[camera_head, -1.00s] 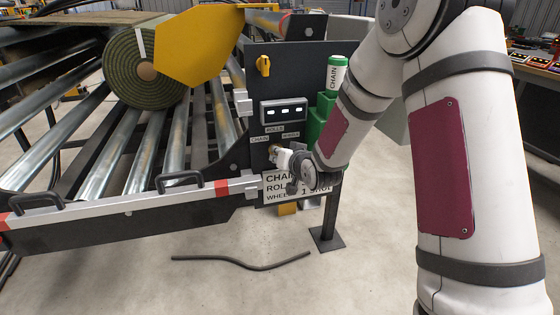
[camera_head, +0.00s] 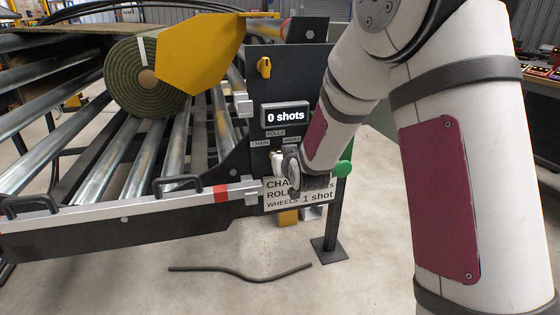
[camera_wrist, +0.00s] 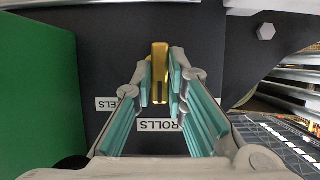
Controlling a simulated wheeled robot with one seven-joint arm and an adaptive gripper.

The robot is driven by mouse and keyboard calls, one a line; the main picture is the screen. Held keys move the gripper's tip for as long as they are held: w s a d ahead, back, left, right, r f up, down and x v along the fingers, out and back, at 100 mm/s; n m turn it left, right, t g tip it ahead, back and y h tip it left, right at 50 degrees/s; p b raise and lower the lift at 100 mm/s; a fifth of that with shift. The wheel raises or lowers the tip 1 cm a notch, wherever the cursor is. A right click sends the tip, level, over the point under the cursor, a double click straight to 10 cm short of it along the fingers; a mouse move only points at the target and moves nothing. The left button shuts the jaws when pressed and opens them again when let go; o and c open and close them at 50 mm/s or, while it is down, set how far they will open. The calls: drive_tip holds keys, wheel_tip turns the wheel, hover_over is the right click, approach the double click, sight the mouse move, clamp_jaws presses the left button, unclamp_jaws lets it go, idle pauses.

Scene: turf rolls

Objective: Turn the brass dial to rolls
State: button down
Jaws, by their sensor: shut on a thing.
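The brass dial (camera_wrist: 160,72) is on the dark control panel (camera_head: 294,87). In the wrist view my gripper (camera_wrist: 163,84) has its teal-padded fingers on both sides of the dial's bar, closed on it. The bar stands upright in that view, its lower end in line with the ROLLS label (camera_wrist: 160,125), which appears upside down. A partly covered WHEELS label (camera_wrist: 107,104) is to the left. In the head view my gripper (camera_head: 278,161) is at the panel below the labels and hides the dial. The display (camera_head: 285,115) reads "0 shots".
A turf roll (camera_head: 146,80) lies on the metal rollers left, beside a yellow plate (camera_head: 200,50). A green surface (camera_wrist: 38,95) stands close to my gripper. A dark hose (camera_head: 240,273) lies on the floor.

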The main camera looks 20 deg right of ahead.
drive_tip(key=c, duration=1.6)
unclamp_jaws()
drive_tip(key=v, duration=1.2)
